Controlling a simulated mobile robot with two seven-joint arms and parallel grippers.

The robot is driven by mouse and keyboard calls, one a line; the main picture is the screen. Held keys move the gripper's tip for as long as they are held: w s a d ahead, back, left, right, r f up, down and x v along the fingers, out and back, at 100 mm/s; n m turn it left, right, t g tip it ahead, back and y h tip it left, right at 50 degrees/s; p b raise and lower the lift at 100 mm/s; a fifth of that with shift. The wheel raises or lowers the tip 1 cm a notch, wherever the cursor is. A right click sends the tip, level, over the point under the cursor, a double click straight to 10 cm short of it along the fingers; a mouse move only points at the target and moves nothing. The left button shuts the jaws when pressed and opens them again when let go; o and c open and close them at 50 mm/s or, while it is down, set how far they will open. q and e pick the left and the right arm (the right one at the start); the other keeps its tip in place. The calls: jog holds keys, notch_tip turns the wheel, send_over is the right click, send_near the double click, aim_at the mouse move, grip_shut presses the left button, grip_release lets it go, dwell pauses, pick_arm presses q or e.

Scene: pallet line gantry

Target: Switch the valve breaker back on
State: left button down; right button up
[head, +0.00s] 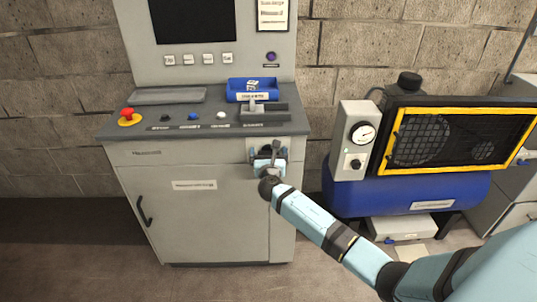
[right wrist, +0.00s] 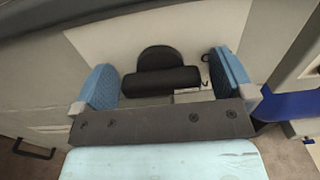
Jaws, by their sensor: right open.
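The valve breaker (head: 275,146) is a dark switch on a pale plate at the upper right of the grey console's front. My right gripper (head: 268,163) is right in front of it and hides part of it. In the right wrist view the black breaker handle (right wrist: 160,82), a horizontal bar with a rounded piece behind, lies between the two blue fingers of my right gripper (right wrist: 167,85). The fingers are apart, with gaps on both sides of the bar. Whether the switch is on or off I cannot tell. My left gripper is not in view.
The console's top (head: 175,115) overhangs the breaker, with a red stop button (head: 128,115), a lever (head: 256,105) and a blue bin (head: 238,90). A blue compressor (head: 420,192) with a gauge box (head: 350,140) stands close on the right. Floor in front is clear.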

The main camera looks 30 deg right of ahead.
jog(key=c, duration=0.9)
